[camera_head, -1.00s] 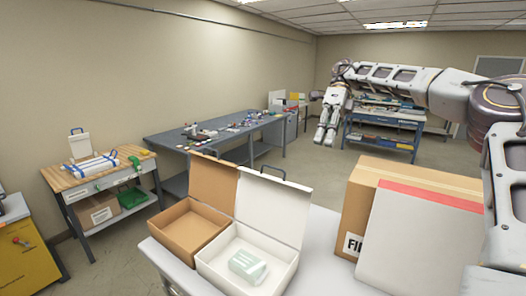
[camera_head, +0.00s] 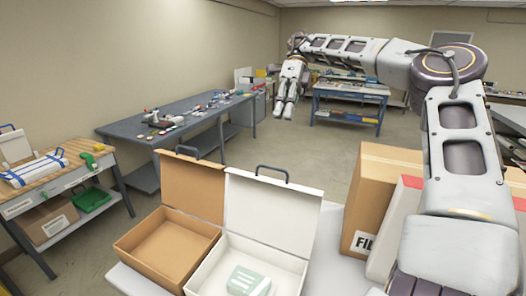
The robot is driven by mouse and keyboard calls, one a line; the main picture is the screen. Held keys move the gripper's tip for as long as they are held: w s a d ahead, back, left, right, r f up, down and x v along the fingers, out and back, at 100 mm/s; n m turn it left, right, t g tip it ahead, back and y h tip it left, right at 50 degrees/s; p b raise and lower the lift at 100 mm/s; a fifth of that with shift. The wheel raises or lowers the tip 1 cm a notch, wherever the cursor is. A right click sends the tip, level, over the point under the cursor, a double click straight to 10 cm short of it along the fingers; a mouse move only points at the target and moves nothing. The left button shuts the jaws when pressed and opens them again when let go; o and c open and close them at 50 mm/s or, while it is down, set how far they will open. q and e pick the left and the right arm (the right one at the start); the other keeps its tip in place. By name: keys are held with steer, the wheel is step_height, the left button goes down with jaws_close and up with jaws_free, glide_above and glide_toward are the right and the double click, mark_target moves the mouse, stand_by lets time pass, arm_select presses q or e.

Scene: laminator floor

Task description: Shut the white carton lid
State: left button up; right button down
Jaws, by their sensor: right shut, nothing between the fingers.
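The white carton (camera_head: 272,258) stands on a light grey table in the lower middle, with its white lid (camera_head: 271,214) raised upright at the back. A pale green and white packet (camera_head: 248,281) lies inside it. My right gripper (camera_head: 284,112) is shut and empty. It hangs in the air, fingers down, above and beyond the raised lid in the picture, apart from it. My right arm comes in from the right. My left gripper is not in view.
An open brown carton (camera_head: 170,252) stands directly left of the white one, its flap (camera_head: 191,187) upright. A tall brown box (camera_head: 378,195) stands on the right, partly behind my arm. A blue-grey workbench (camera_head: 178,120) with small items runs along the left wall.

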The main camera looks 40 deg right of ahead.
steer(key=s+a+r+x, duration=0.1)
steer(key=x, duration=1.2)
steer(key=shift+a+p, duration=0.2)
steer(key=shift+p, duration=0.2)
stand_by(1.0)
steer(key=shift+s+a, duration=0.15)
steer(key=shift+s, duration=0.05)
stand_by(0.4)
steer(key=shift+s+a+r+t+h+b, duration=0.2)
steer(key=shift+a+t+h+b, duration=0.15)
steer(key=shift+h, duration=0.15)
